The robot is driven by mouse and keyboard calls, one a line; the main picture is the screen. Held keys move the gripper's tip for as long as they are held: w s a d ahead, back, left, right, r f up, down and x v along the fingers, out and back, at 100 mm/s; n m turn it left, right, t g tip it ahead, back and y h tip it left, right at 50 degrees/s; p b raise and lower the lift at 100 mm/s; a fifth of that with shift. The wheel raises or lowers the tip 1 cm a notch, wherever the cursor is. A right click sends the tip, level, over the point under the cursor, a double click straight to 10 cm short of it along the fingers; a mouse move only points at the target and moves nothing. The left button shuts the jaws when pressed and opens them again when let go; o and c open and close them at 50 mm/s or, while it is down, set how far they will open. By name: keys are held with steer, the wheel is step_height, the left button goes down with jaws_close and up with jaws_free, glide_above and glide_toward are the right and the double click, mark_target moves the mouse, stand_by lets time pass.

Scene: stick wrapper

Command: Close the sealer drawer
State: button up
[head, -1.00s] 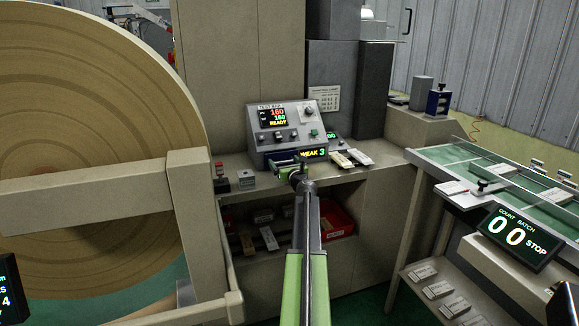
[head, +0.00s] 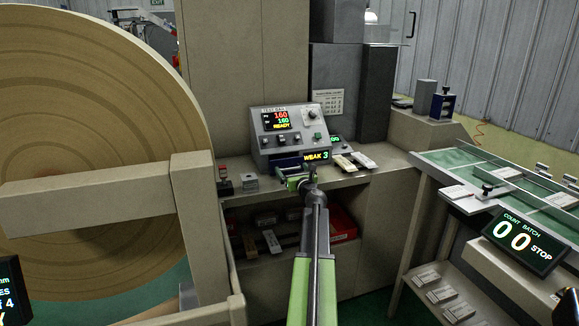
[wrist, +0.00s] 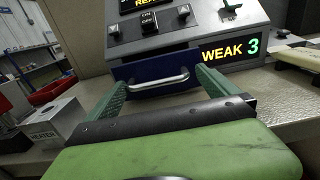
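The sealer (head: 287,130) is a grey control box with a lit display on a bench. Its drawer (wrist: 125,73) has a dark blue front with a silver bar handle (wrist: 160,83) in the wrist view. A dark gap shows above the drawer front, which seems to stand a little out from the box. My gripper (wrist: 162,85) is open, its green fingers either side of the handle, with nothing between them that I can see held. In the head view my gripper (head: 296,176) is in front of the sealer and hides most of the drawer.
A small grey heater block (wrist: 43,125) stands left of my gripper. Pale packs (head: 352,161) lie on the bench to the right. A large paper roll (head: 85,95) fills the left. A red bin (head: 342,224) sits on the shelf below.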

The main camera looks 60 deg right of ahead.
steer(key=v, duration=1.2)
